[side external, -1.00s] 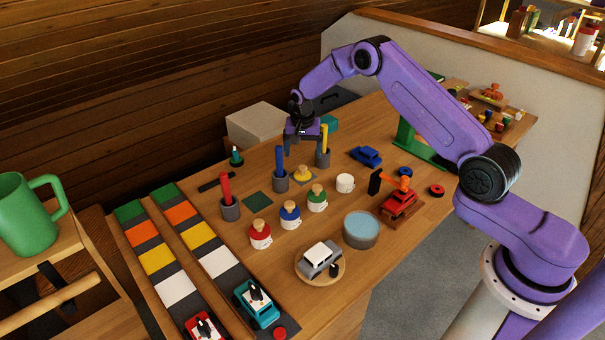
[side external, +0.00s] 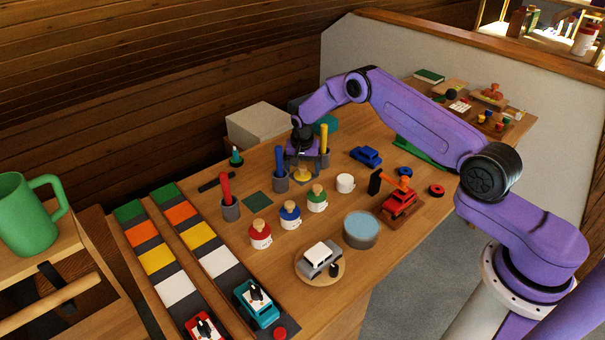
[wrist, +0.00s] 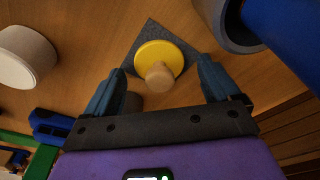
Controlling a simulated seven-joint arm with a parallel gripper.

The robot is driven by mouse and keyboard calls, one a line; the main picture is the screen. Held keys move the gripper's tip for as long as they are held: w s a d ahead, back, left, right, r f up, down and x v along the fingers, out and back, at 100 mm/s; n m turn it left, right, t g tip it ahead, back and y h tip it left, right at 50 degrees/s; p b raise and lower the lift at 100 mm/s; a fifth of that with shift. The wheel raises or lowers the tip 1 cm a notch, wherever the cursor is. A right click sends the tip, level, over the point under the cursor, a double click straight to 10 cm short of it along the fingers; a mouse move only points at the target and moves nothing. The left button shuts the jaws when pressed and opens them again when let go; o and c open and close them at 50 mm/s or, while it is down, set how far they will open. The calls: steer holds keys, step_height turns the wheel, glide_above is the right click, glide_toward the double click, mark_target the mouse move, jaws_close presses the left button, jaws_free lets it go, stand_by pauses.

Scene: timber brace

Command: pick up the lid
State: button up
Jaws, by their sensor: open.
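The lid is a yellow disc with a wooden knob (wrist: 158,62), lying on a dark grey square on the table in the wrist view. It also shows in the side view as a yellow lid (side external: 303,174), partly covered by my gripper (side external: 303,163). My gripper is open, and in the wrist view its two blue fingers (wrist: 160,74) stand apart on either side of the lid. Nothing is held between them. A white jar without a lid (side external: 345,184) stands to the right of the lid.
A cup with a blue stick (side external: 280,182) stands close left of my gripper, and one with a yellow stick (side external: 324,145) close right. Jars with red (side external: 260,233), blue (side external: 290,215) and green tops (side external: 317,199) stand in front.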

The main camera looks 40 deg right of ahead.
steer(key=shift+c, duration=0.4)
steer(key=c, duration=1)
steer(key=shift+c, duration=0.2)
